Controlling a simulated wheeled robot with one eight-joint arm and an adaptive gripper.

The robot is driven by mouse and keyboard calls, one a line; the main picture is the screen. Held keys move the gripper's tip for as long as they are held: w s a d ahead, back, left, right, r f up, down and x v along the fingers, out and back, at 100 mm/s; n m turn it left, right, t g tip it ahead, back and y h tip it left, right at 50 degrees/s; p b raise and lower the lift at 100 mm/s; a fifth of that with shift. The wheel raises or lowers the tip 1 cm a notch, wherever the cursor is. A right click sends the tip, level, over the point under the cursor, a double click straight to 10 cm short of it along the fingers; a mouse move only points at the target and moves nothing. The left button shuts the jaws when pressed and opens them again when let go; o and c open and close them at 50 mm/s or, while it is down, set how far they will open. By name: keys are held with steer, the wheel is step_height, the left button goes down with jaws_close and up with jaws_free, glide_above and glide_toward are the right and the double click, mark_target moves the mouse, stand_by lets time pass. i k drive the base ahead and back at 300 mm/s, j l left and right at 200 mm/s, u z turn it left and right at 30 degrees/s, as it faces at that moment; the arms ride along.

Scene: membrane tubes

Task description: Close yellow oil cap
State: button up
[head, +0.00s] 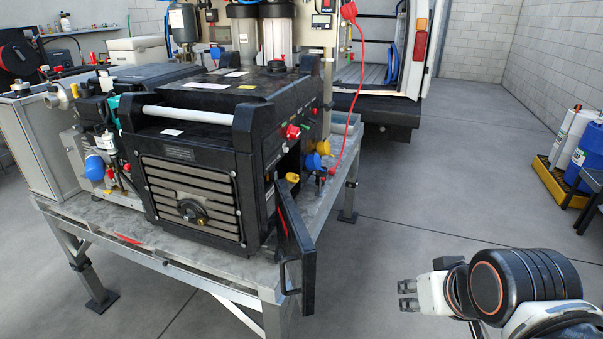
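A black machine (190,150) stands on a metal table. I cannot tell for certain which yellow part is the oil cap, nor whether either is seated. My gripper (407,296) is at the lower right, well apart from the machine and pointing left. Its two fingers show a gap with nothing between them.
The open panel sticks out toward the front from the machine's right side. A red cable (354,100) hangs down near the yellow cap. The metal table (200,262) has legs at its corners. Clear grey floor lies between my gripper and the table.

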mark_target(291, 177)
steer(key=i+l+u, duration=0.1)
steer(key=i+l, duration=0.85)
